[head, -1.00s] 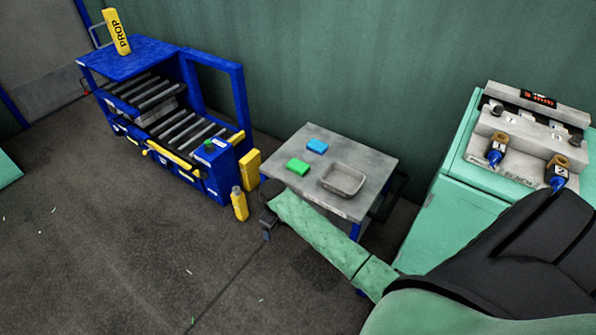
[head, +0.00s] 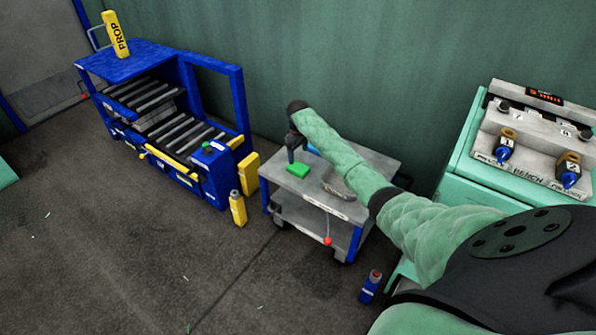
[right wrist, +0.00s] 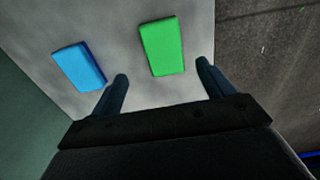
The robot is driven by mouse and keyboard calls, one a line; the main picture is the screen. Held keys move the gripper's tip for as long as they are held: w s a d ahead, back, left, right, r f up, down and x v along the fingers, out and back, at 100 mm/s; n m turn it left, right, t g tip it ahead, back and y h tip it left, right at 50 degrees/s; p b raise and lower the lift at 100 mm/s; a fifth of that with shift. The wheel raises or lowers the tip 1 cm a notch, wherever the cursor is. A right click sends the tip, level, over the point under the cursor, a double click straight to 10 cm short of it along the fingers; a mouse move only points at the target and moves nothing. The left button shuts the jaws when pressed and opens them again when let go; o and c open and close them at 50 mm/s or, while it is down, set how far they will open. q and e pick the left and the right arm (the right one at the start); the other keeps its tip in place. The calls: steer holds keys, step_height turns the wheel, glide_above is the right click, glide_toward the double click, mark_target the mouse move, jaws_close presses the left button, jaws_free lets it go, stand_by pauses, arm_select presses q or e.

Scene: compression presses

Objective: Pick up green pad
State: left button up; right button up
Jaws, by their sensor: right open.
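The green pad (head: 298,170) lies flat on the grey cart top (head: 309,190), near its left edge. In the right wrist view the green pad (right wrist: 162,46) lies beyond my fingertips, roughly between their lines, and apart from them. My right gripper (head: 291,154) is above the cart, just at the pad's left side in the head view. Its two fingers (right wrist: 162,70) are spread apart with nothing between them. My left gripper is not in view.
A blue pad (head: 313,150) lies behind my right arm, and shows beside the green one in the wrist view (right wrist: 79,67). A blue press (head: 215,165) stands left, a green bench (head: 459,195) right.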

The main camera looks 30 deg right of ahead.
mark_target(298, 167)
steer(key=shift+s+a+f, duration=0.15)
steer(key=shift+f, duration=1.65)
steer(key=shift+s+a+f, duration=0.1)
steer(key=shift+f, duration=1.65)
steer(key=c, duration=1.1)
